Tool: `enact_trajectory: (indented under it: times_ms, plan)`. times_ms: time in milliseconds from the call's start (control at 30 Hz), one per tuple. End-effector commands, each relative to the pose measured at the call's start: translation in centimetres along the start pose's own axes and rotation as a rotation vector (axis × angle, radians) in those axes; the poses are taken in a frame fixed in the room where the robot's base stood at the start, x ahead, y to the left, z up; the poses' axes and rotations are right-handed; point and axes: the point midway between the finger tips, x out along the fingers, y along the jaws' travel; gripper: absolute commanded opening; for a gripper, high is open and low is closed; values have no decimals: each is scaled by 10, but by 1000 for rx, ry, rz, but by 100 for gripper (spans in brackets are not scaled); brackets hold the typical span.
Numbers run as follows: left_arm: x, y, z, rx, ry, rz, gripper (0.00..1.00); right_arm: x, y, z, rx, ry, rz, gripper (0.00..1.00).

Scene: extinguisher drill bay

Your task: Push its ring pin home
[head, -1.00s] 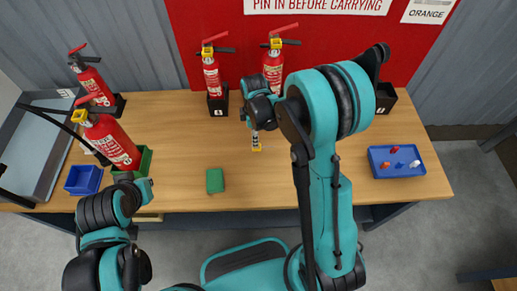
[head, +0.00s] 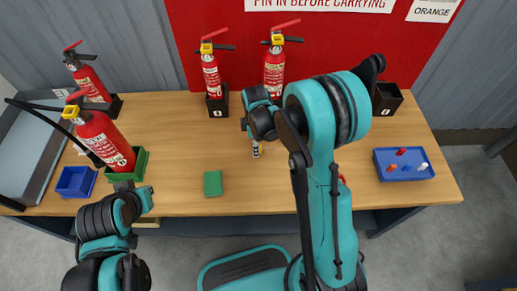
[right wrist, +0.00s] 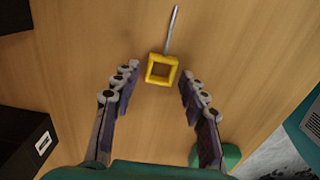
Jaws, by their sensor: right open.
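The ring pin, a yellow square ring with a thin metal shaft (right wrist: 162,69), is over the wood table in the right wrist view, its shaft pointing up the picture. My right gripper (right wrist: 158,76) is open, one finger on each side of the ring, with gaps showing. In the head view this gripper (head: 256,150) is low over the table's middle, and I cannot make out the ring there. A red extinguisher with a yellow collar (head: 105,138) stands tilted in a green cradle (head: 139,168) at the left. My left gripper (head: 146,198) is near the table's front edge; its fingers are unclear.
Other extinguishers stand in black holders at the back: left (head: 92,84), middle (head: 211,74) and right (head: 273,70). A green block (head: 213,183) lies front centre. A blue tray (head: 404,177) with small pegs is at the right, an empty black box (head: 388,97) behind it.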

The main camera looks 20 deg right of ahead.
Motion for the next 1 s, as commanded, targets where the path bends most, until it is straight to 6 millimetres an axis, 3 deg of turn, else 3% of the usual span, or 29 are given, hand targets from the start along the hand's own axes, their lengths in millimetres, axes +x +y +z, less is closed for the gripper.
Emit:
enact_trajectory:
  times_ms: [67, 233, 567, 1000]
  plan:
    - [0, 0, 0, 0, 0, 0, 0, 0, 0, 0, 0, 0, 0, 43]
    - [0, 0, 0, 0, 0, 0, 0, 0, 0, 0, 0, 0, 0, 1]
    - [-2, 0, -1, 0, 0, 0, 0, -3, 0, 0, 0, 0, 0, 0]
    - [-14, 0, -10, 0, 0, 0, 0, -26, 0, 0, 0, 0, 0, 0]
